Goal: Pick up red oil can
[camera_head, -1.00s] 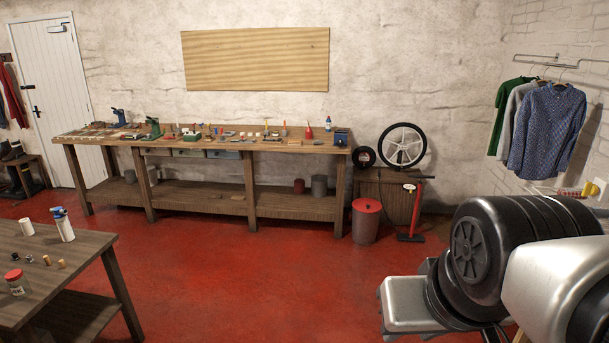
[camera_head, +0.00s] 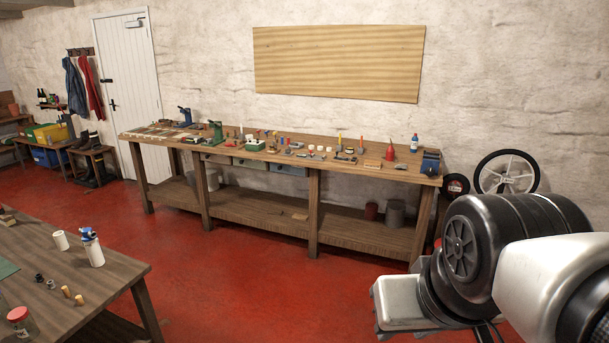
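The red oil can (camera_head: 390,151) stands upright near the right end of the long wooden workbench (camera_head: 264,222) against the back wall. It is small in the picture, with a thin spout pointing up. My arm's links fill the lower right of the picture, well apart from the oil can. My gripper is not in view.
A nearer wooden table (camera_head: 85,262) at the lower left holds a white container, a red-lidded jar (camera_head: 20,320) and small parts. Open red floor (camera_head: 230,285) lies between it and the workbench. A spoked wheel (camera_head: 506,174) stands right of the bench.

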